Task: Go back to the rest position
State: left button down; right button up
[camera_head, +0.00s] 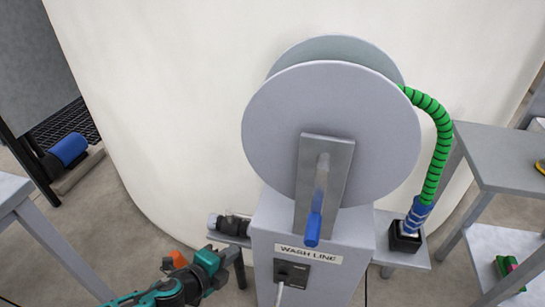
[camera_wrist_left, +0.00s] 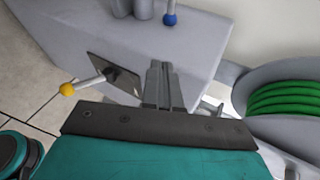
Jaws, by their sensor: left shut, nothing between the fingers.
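My left gripper (camera_head: 230,254) is at the bottom of the head view, left of the grey wash line stand (camera_head: 270,230). In the left wrist view its two dark fingers (camera_wrist_left: 163,84) are together with nothing between them. Behind the fingers is a grey housing (camera_wrist_left: 205,45) with a lever that has a yellow ball (camera_wrist_left: 68,89) and a blue-knobbed one (camera_wrist_left: 169,19). I cannot tell whether the fingertips touch the housing. My right gripper is in neither view.
The hose reel (camera_head: 320,130) has a blue-handled crank (camera_head: 313,230). Its green hose (camera_head: 440,120) runs to a black socket (camera_head: 404,238) on a shelf. A large pale tank (camera_head: 150,110) stands behind. Grey tables (camera_head: 510,155) stand right; another table edge (camera_head: 12,190) is left.

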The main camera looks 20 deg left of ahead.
pick_arm(q)
jog(key=shift+d, duration=0.1)
jog(key=s+d+r+n+g, duration=0.1)
jog(key=s+d+r+n, duration=0.25)
jog(key=n, duration=0.55)
jog(key=s+d+r+n, duration=0.25)
jog(key=s+n, duration=0.25)
jog(key=n, duration=0.5)
notch_tip(320, 180, up, 8)
jog(key=s+a+y+p, duration=0.1)
jog(key=a+p, duration=0.1)
jog(key=p, duration=1.1)
jog(key=shift+m, duration=0.3)
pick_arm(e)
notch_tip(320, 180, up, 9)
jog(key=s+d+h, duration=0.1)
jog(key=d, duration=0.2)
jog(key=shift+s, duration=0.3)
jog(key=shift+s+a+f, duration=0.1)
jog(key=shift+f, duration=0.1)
